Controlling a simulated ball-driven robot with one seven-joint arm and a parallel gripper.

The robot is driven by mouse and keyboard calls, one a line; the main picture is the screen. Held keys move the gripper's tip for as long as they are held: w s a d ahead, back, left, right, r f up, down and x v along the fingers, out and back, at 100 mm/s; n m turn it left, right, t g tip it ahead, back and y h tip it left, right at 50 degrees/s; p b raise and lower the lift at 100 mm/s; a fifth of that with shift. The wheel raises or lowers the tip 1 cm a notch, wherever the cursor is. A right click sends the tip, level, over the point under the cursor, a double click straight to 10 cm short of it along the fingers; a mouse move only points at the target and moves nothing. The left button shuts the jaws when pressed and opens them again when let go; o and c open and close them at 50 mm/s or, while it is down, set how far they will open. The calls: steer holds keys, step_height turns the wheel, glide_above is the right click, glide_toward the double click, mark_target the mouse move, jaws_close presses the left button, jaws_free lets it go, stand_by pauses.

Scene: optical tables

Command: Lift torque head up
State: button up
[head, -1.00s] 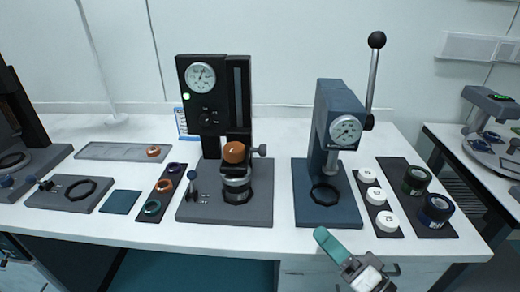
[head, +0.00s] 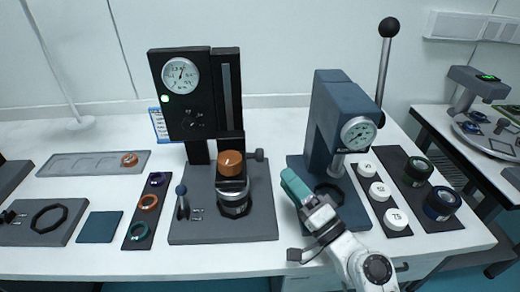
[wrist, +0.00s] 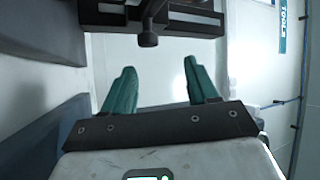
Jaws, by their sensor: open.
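The torque head (head: 231,163), with an orange-brown round part on top, sits low on the black gauge stand (head: 180,95), just above a dark-banded jar (head: 234,201). A dark side knob (head: 259,155) sticks out to its right. My gripper (head: 292,180) has teal fingers and is to the right of the torque head, apart from it, in front of the blue-grey lever press. In the wrist view my gripper (wrist: 159,68) is open and empty. A dark knob (wrist: 148,38) on a black part shows beyond the fingertips, not between them.
The blue-grey press (head: 335,115) with its upright lever stands close behind and right of my gripper. White discs (head: 380,191) and dark jars (head: 440,204) lie farther right. A post (head: 181,200) stands on the base left of the jar. Coloured rings (head: 148,202) lie farther left.

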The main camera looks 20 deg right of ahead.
mark_target(261, 155)
steer(key=x, duration=0.3)
steer(key=f+p+x, duration=0.1)
steer(key=x, duration=0.3)
steer(key=f+p+x, duration=0.1)
steer(key=x, duration=0.2)
steer(key=shift+w+a+r, duration=0.15)
steer(key=shift+w+a, duration=0.05)
steer(key=shift+w, duration=0.4)
jaws_close()
